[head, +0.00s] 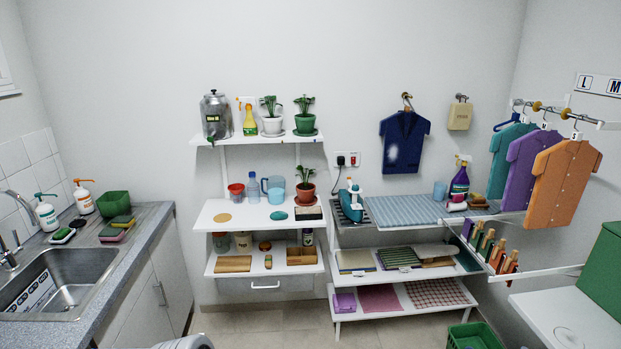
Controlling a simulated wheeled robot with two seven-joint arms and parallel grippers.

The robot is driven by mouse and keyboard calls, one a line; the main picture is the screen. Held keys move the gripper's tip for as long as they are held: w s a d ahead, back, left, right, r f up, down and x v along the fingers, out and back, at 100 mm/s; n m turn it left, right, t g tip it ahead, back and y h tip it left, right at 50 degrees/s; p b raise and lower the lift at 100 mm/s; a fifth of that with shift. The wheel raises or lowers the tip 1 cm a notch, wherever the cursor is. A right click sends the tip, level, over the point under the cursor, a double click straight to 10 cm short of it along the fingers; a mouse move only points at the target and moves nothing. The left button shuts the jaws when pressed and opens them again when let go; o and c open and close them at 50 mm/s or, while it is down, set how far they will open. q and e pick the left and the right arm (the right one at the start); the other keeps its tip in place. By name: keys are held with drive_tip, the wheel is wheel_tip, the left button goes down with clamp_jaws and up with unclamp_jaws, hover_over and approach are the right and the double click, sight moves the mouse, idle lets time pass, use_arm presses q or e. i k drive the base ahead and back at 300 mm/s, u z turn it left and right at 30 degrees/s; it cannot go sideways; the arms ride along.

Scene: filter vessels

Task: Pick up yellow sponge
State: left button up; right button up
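I cannot single out a plainly yellow sponge at this size. On the counter at the left, a green-topped sponge (122,221) lies beside a pinkish sponge with a green top (113,234). A sponge with a dark green top and pale base (62,235) lies nearer the sink. A small block, perhaps a sponge (265,246), sits on the middle shelf unit's lower board. Neither of my grippers is in view.
The steel sink (55,280) is set in the grey counter. A green container (113,204) and two pump bottles stand behind the sponges. The white shelf unit (222,216) holds plants and cups. A board with a blue cloth (405,210) stands at the right. Some floor is clear.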

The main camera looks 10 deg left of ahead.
sight(119, 221)
drive_tip(key=u, duration=0.25)
drive_tip(key=i, duration=1.95)
drive_tip(key=u, duration=1.45)
drive_tip(key=i, duration=1.35)
drive_tip(key=u, duration=1.15)
